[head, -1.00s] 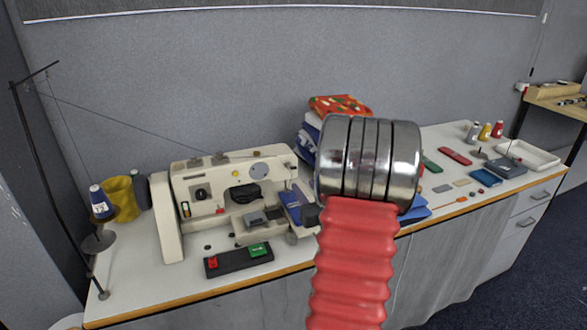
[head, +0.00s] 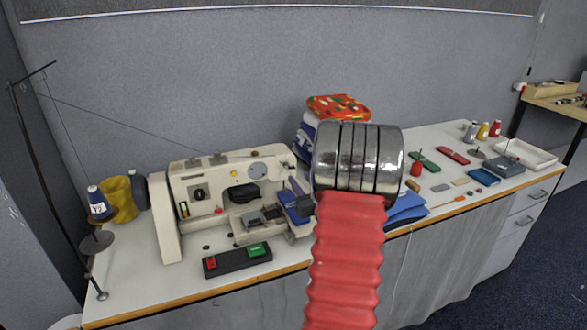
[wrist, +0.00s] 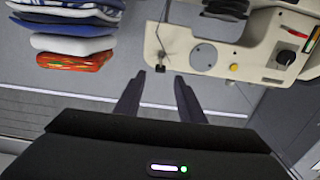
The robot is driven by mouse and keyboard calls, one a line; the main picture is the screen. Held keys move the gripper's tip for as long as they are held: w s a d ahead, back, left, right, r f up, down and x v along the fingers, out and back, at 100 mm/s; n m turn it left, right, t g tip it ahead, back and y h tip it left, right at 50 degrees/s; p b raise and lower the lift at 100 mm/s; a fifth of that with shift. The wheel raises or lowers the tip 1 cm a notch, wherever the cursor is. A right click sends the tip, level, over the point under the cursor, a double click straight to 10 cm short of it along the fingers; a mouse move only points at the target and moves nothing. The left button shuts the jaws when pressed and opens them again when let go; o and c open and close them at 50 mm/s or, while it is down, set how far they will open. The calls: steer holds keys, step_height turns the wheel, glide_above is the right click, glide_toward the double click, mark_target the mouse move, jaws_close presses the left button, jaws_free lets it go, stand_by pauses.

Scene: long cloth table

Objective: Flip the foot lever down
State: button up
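The cream sewing machine (head: 228,172) stands on the long table at the left. It shows upside down in the upper right of the wrist view (wrist: 262,52). A small dark part (wrist: 160,68) on a thin stem lies at its end near my fingers; I cannot tell if this is the foot lever. The lever is not clearly seen in the head view. My gripper (wrist: 159,97) is open, its two dark fingers apart with nothing between them. They appear close to the machine's end, with no clear contact. In the head view my metal wrist hides most of the gripper.
Folded cloths (wrist: 78,32) are stacked beside the machine, red patterned one (head: 338,107) on top. A black switch box (head: 238,261) lies in front of the machine. Thread cones (head: 99,201) and a thread stand (head: 97,242) are at the left. Tools and trays lie farther right.

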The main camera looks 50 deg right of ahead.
mark_target(292, 167)
steer(key=x, duration=0.8)
steer(key=shift+w+d, duration=0.15)
steer(key=shift+w, duration=0.1)
steer(key=shift+c, duration=0.4)
jaws_close()
